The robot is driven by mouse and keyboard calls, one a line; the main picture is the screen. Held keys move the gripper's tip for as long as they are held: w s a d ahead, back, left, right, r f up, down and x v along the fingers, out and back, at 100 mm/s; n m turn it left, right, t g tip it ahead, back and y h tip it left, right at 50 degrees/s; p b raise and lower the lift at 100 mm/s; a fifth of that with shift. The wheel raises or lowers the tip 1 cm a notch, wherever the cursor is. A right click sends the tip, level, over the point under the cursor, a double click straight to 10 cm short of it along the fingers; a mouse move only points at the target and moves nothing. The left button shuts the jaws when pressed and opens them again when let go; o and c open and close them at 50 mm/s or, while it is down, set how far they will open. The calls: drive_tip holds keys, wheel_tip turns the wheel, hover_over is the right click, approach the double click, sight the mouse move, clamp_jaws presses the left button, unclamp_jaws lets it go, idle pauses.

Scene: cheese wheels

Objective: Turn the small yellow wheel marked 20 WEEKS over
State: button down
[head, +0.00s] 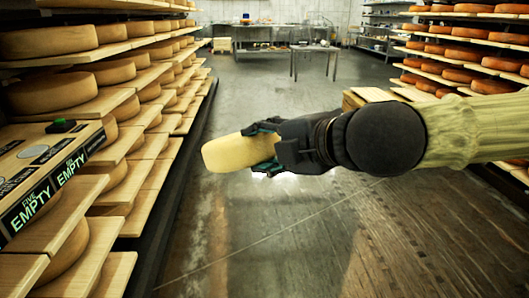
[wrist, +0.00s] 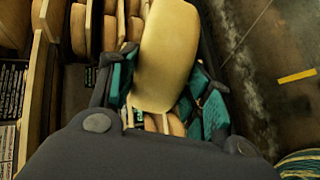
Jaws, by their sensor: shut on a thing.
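My gripper (head: 268,147) is shut on a small pale yellow wheel (head: 229,153) and holds it in the air over the aisle. In the head view the wheel is seen nearly edge-on, tilted a little, and sticks out to the left of the fingers. In the wrist view the yellow wheel (wrist: 166,55) stands between the two teal-padded fingers (wrist: 158,92). I can read no 20 WEEKS mark on the sides that show. The fingers hide its right part in the head view.
A left rack (head: 120,150) holds many wheels on wooden boards. A box marked FIVE EMPTY (head: 50,170) sits at its near end. A right rack (head: 465,50) holds orange wheels. A table (head: 314,49) stands far back. The aisle floor (head: 260,240) is clear.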

drive_tip(key=shift+s+d+f+t+y+b, duration=0.15)
drive_tip(key=shift+f+t+y+b, duration=0.45)
drive_tip(key=shift+b, duration=3.5)
drive_tip(key=shift+s+d+f+t+y+b, duration=0.1)
drive_tip(key=shift+f+t+y+b, duration=0.5)
drive_tip(key=shift+b, duration=3.5)
drive_tip(key=shift+s+a+f+t+b, duration=0.15)
drive_tip(key=shift+t+b, duration=0.15)
drive_tip(key=shift+b, duration=0.3)
drive_tip(key=shift+d+t+b, duration=0.2)
drive_tip(key=shift+t+b, duration=0.1)
